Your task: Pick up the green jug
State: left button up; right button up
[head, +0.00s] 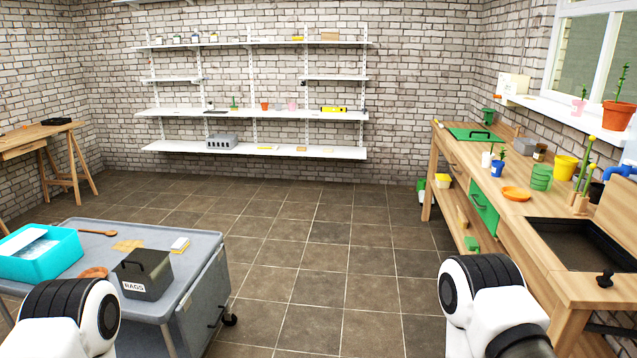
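A green ribbed container (541,177), possibly the green jug, stands upright on the wooden workbench (470,158) at the right. A second green vessel (487,117) stands at the bench's far end, near the brick wall; at this size I cannot tell which of the two is the jug. Both stand well apart from my arms. Only white and black links of my two arms show at the bottom left and bottom right. Neither gripper is in view.
On the bench are an orange dish (516,193), a yellow pot (565,167), a blue pot (497,169) and a dark sink (575,243). A grey cart (205,248) with a teal box (42,255) stands left. The tiled floor between is clear.

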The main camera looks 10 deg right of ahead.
aim_at(541, 177)
jog(key=i, duration=1.25)
jog(key=i+j+z, duration=0.1)
jog(key=i, duration=1.2)
jog(key=i+z, duration=0.4)
jog(key=i+j+z, duration=0.25)
jog(key=z, duration=0.15)
jog(key=i+j+z, duration=0.25)
jog(key=z, duration=0.15)
jog(key=i+j+z, duration=0.45)
jog(key=j+z, duration=0.4)
jog(key=i+j+z, duration=0.15)
jog(key=j+z, duration=0.3)
jog(key=j, duration=0.2)
jog(key=j+z, duration=0.45)
jog(key=j, duration=0.25)
jog(key=j+z, duration=0.4)
jog(key=j, duration=0.3)
